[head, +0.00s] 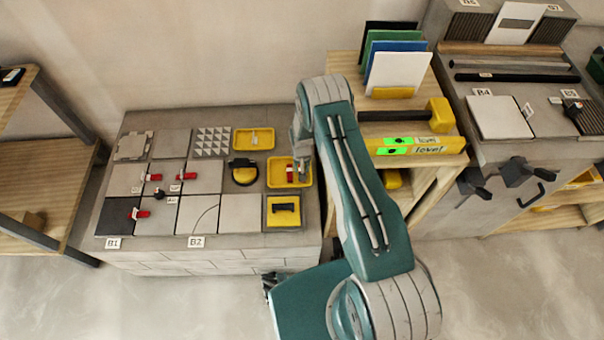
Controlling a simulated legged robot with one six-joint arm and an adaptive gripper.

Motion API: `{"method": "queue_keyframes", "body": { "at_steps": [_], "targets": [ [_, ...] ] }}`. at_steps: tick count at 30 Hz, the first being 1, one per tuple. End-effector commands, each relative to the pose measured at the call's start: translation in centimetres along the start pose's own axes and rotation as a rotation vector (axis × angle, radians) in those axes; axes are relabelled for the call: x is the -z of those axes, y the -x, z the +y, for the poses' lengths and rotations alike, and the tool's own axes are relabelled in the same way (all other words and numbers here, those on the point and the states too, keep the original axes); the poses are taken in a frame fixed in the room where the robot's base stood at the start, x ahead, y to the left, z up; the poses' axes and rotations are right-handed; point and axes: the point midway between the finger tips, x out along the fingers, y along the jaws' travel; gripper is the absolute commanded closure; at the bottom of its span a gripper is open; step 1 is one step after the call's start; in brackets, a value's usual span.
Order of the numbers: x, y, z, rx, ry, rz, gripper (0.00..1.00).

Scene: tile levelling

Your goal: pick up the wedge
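A small red wedge (290,173) shows in a yellow tray (276,184) at the right side of the grey block bench. Whether more than one wedge lies in the tray I cannot tell. My gripper (303,174) points down over the right part of this tray, just right of the red wedge. Its fingertips are small and partly merge with the tray, so I cannot see if they are open or touch the wedge. Several other red wedge-like pieces sit on the tiles, one at the left tile joint (153,178) and one near the front left (141,214).
A yellow tray with small white pieces (254,138) lies behind. A black and yellow suction cup (243,172) stands to the left, and a yellow tray with a black-handled tool (284,209) lies in front. A wooden rack with upright boards (398,75) and a yellow level (425,147) stands at right.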

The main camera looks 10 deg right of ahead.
Motion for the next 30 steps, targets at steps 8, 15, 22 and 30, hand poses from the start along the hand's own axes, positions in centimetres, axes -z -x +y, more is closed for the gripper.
{"method": "queue_keyframes", "body": {
  "at_steps": [8, 15, 22, 30],
  "targets": [
    [0.1, -2.4, 0.1, 0.0, 0.0, 0.001, 0.6],
    [0.4, -5.8, 0.2, 0.0, 0.0, 0.001, 0.6],
    [0.5, -7.0, 0.2, 0.001, 0.0, 0.003, 0.6],
    [0.5, -7.0, 0.1, 0.001, 0.0, 0.003, 0.92]
  ]
}}
